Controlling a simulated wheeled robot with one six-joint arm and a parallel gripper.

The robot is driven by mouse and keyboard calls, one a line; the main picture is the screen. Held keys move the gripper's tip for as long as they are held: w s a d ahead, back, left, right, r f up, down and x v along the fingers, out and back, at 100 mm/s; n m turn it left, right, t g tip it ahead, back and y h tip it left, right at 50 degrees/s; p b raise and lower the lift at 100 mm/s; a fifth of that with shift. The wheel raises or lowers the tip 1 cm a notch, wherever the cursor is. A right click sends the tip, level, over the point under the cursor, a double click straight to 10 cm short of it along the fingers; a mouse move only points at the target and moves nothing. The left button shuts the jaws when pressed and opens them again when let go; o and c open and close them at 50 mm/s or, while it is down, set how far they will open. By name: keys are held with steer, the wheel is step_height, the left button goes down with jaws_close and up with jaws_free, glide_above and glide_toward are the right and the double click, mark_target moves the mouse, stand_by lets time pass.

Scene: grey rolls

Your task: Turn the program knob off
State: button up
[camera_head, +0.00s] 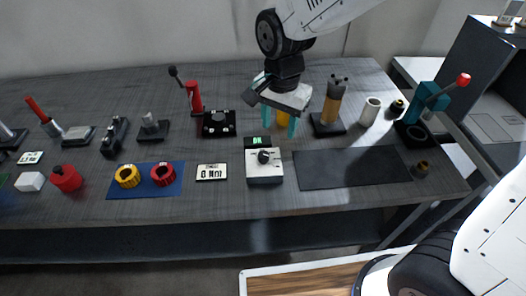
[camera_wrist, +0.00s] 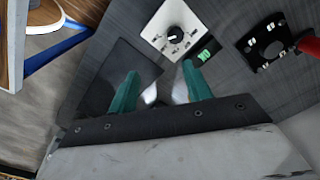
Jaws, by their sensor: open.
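The program knob (camera_head: 264,157) is a small black knob with a pointer on a white box (camera_head: 265,175). The box stands near the front of the table. A lit green display (camera_head: 257,141) is at its back edge and seems to read ON. In the wrist view the knob (camera_wrist: 175,35) sits on a white dial face with marks around it, beyond my fingertips. My gripper (camera_head: 279,121) is open, with two teal fingers pointing down above the table, behind the knob box. The fingers (camera_wrist: 159,70) are apart and do not touch the knob.
A yellow object (camera_head: 283,118) is partly hidden by my fingers. A dark mat (camera_head: 350,168) lies right of the box, and a counter plate (camera_head: 212,172) left of it. A red-handled lever (camera_head: 195,97) and an orange joystick (camera_head: 332,102) stand behind. A blue mat (camera_head: 145,187) holds yellow and red rings.

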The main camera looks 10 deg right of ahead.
mark_target(264, 154)
steer(key=shift+m, duration=0.5)
steer(key=a+f, duration=0.1)
steer(key=w+a+f, duration=0.1)
steer(key=a+f, duration=0.1)
steer(key=shift+a+f, duration=0.2)
steer(key=shift+f, duration=0.1)
step_height(264, 154, down, 8)
steer(key=shift+r, duration=0.25)
steer(key=c, duration=1)
